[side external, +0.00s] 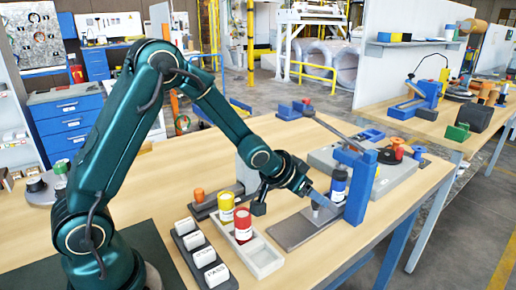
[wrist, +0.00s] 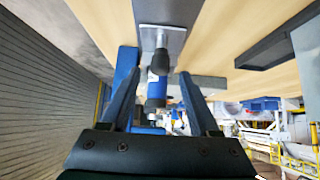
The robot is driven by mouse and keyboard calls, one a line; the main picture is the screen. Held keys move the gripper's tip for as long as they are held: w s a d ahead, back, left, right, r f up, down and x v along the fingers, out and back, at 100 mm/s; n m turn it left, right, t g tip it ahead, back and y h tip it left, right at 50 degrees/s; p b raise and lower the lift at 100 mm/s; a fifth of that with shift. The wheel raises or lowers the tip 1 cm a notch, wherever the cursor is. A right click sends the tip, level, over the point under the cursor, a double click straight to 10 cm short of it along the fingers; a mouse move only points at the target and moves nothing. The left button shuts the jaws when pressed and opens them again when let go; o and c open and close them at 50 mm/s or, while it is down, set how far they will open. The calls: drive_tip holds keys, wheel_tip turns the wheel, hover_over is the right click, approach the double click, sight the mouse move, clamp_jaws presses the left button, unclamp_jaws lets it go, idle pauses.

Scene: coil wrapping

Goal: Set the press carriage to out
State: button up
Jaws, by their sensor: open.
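The press has a blue upright (side external: 357,188) with a long grey lever above it, on the right part of the bench. A blue and black cylinder with a white band (side external: 339,186) stands at its front. A flat grey plate (side external: 292,231) lies at the press foot; I cannot tell for certain which part is the carriage. My gripper (side external: 325,204) is low beside the cylinder and over the plate. In the wrist view, my open fingers (wrist: 159,76) lie on either side of the blue cylinder (wrist: 157,66). Whether they touch it is unclear.
A pale tray (side external: 264,262) holds a yellow can (side external: 227,207) and a red can (side external: 243,224). A dark rack of white blocks (side external: 204,257) stands left of it. The front right bench edge is near.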

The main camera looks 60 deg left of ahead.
drive_tip(key=shift+x, duration=1.65)
clamp_jaws()
